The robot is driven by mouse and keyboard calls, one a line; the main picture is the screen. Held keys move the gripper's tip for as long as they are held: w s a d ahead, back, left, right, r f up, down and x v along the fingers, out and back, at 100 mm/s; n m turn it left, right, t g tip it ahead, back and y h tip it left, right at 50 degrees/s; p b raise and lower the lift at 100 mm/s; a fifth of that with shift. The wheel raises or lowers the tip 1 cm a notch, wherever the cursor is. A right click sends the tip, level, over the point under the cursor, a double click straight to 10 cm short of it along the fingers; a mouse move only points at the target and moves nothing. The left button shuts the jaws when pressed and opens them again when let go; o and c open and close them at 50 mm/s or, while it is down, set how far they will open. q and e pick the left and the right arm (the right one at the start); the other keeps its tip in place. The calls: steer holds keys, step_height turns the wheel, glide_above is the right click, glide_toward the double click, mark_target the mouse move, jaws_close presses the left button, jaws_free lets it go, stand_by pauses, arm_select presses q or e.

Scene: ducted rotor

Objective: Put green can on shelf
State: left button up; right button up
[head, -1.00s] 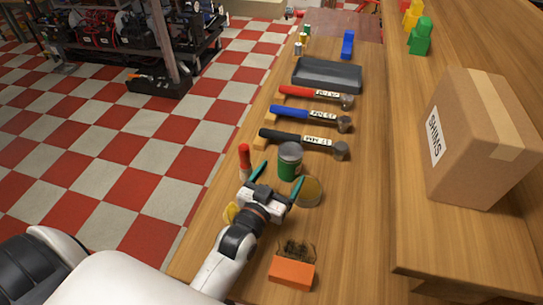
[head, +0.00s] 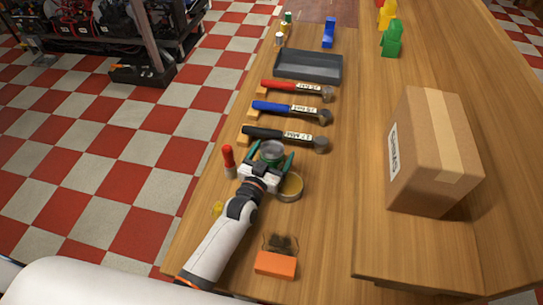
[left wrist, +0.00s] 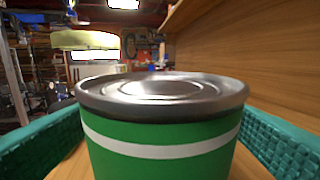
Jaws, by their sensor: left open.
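The green can (head: 272,150) with a grey metal lid stands upright on the wooden workbench (head: 325,215). It fills the middle of the left wrist view (left wrist: 160,135), its white stripe showing. My left gripper (head: 272,160) is open, with its teal fingers on either side of the can. In the left wrist view the fingers (left wrist: 160,150) stand left and right of the can, with no clear grip on it. The raised wooden shelf (head: 430,245) runs along the right of the bench. My right gripper is not in view.
A round tin (head: 290,187) stands close to the left gripper, and a red-capped tube (head: 228,160) is left of it. Hammers (head: 285,135) lie beyond. A cardboard box (head: 435,150) occupies part of the shelf.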

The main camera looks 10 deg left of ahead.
arm_select(q)
steer(key=shift+w+d, duration=0.15)
steer(key=shift+w, duration=0.55)
steer(key=c, duration=1.4)
